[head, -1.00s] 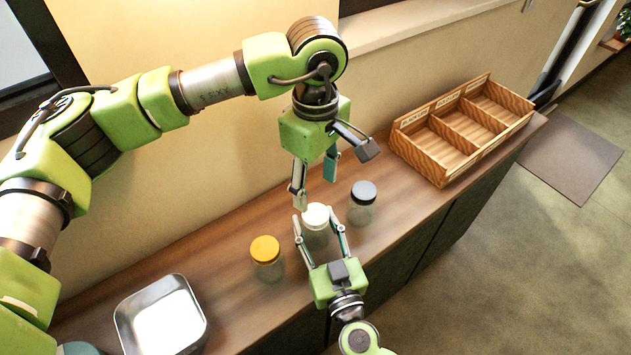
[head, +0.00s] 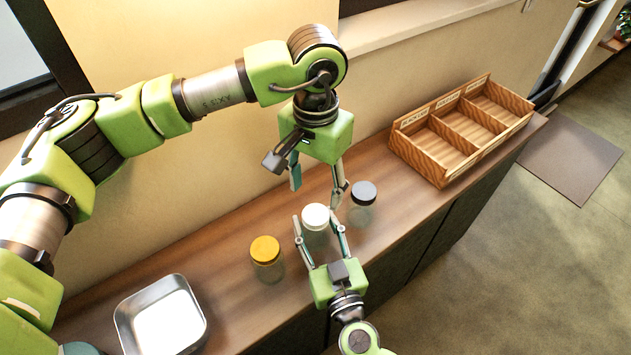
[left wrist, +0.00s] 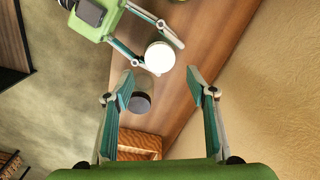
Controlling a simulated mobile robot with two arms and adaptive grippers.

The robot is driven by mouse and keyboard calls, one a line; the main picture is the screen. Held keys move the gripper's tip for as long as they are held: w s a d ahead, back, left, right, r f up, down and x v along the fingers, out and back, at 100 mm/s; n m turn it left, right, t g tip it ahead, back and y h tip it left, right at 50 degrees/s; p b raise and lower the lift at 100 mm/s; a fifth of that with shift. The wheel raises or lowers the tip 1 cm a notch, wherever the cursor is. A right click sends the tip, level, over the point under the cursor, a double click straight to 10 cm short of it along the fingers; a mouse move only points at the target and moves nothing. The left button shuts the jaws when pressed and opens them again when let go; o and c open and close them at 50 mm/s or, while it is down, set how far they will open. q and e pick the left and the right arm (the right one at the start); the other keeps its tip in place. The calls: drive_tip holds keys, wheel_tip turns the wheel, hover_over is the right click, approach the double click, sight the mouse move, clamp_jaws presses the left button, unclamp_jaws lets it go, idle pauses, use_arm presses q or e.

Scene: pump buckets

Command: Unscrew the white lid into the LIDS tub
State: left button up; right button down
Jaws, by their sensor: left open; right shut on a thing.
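The white lid (head: 315,215) is on a clear jar (head: 316,239) standing on the counter. My right gripper (head: 318,232) is shut on this jar from the front, a finger on each side below the lid. My left gripper (head: 316,194) is open and empty, pointing down above and behind the white lid. In the left wrist view the lid (left wrist: 160,58) shows beyond the open fingertips (left wrist: 160,74), apart from them. A metal tub (head: 123,321) with a bright white inside stands at the lower left; I read no label on it.
A yellow-lidded jar (head: 265,250) stands left of the white-lidded one, and a black-lidded jar (head: 363,192) close on its right. A wooden box (head: 443,178) with three empty compartments and small labels sits at the counter's right end. The wall runs behind.

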sight(316, 214)
use_arm(q)
wheel_tip(316, 214, down, 7)
drive_tip(key=shift+f, duration=0.1)
idle(0.3)
